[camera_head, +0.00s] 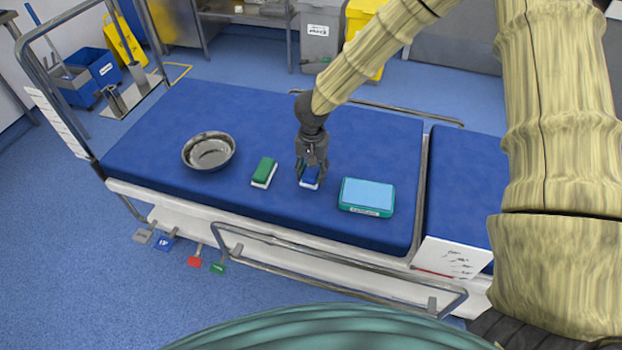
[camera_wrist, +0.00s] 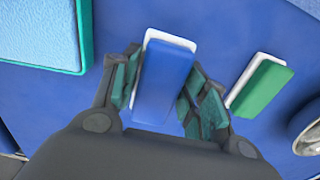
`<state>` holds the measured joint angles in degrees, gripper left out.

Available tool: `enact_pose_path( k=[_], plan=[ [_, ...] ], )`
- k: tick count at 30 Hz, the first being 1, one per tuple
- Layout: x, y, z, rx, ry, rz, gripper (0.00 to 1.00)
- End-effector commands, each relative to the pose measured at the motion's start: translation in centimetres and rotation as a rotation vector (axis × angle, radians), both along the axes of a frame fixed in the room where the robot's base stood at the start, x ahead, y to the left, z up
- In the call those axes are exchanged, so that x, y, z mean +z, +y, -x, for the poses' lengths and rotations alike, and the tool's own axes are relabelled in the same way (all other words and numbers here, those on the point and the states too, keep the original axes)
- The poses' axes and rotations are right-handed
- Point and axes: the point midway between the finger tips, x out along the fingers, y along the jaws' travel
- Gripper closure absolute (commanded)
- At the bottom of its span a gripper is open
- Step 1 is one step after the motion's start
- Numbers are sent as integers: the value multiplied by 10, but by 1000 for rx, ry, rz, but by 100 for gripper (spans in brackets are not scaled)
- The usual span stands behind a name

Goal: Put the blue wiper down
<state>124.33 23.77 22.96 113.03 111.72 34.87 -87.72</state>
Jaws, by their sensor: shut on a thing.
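The blue wiper (camera_head: 310,175) has a blue top and a white base. It is at the middle of the blue operating table (camera_head: 255,113), between the green wiper and the teal box. My gripper (camera_head: 312,170) reaches down over it from above. In the wrist view the blue wiper (camera_wrist: 162,85) lies between the two fingers of my gripper (camera_wrist: 160,90), which are shut on its sides.
A green wiper (camera_head: 264,172) lies just left of the blue one. A steel bowl (camera_head: 209,151) stands further left. A teal box with a light blue top (camera_head: 367,196) is close on the right. Bare table shows around these things. A metal side rail (camera_head: 340,282) runs along the front.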

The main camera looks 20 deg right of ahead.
Motion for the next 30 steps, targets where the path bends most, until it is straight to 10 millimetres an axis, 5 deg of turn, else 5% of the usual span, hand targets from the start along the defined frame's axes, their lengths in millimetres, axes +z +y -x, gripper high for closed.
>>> enact_pose_path(
  k=[10, 26, 27, 30],
  plan=[
    [-32, 0, 0, 2, 0, 1, 94],
    [-39, 0, 1, 0, 2, 0, 94],
    [-40, 0, 1, 0, 1, 0, 49],
    [-40, 0, 1, 0, 1, 0, 35]
  ],
)
